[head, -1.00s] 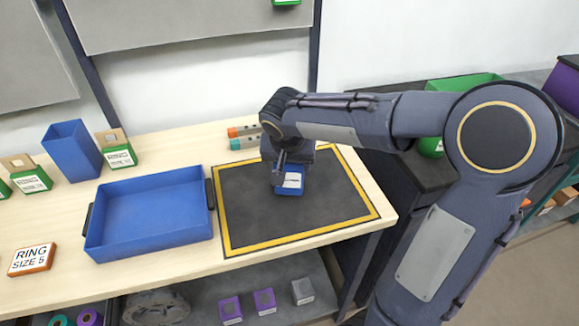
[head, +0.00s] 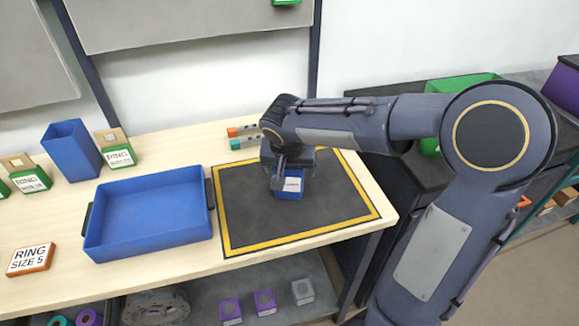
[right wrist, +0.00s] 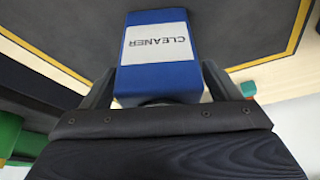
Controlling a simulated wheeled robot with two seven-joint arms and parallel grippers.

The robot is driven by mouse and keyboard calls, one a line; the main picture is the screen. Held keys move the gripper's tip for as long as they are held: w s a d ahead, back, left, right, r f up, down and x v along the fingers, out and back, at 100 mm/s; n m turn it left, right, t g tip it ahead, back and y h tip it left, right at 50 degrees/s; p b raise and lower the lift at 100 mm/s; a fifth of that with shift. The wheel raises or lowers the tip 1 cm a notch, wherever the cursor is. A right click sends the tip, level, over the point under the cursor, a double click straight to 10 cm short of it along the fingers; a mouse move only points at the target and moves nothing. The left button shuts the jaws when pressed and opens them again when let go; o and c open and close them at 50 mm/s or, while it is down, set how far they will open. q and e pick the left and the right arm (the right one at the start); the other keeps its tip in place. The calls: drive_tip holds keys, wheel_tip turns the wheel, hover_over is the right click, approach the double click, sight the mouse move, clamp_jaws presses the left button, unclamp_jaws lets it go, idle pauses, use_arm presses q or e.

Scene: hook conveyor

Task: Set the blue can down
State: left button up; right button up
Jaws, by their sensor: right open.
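The blue can (head: 290,190) is a box-shaped blue container with a white label. It appears to stand upright on the dark mat (head: 240,225) with a yellow border. In the right wrist view the can (right wrist: 158,22) shows its label, reading CLEANER upside down. My right gripper (head: 282,174) is at the can's far side in the head view and partly hides it. In the right wrist view its open fingers (right wrist: 158,78) lie on either side of the can's near end. My left gripper is in neither view.
A blue tray (head: 93,240) with dark handles sits left of the mat. A blue bin (head: 70,150) and green-labelled boxes stand at the back left. The mat around the can is clear.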

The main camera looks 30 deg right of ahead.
drive_tip(key=v, duration=1.2)
drive_tip(key=s+a+f+n+t+y, duration=0.1)
drive_tip(key=s+a+f+n+y, duration=0.1)
drive_tip(key=s, duration=0.7)
drive_tip(key=s+a+f+n+y, duration=0.2)
drive_tip(key=s+f, duration=0.4)
drive_tip(key=s, duration=0.3)
drive_tip(key=n+y+p, duration=0.1)
drive_tip(key=y, duration=0.1)
drive_tip(key=shift+a+f+n+t+y, duration=0.25)
drive_tip(key=shift+f+n+t+y, duration=0.05)
drive_tip(key=shift+f+t, duration=0.1)
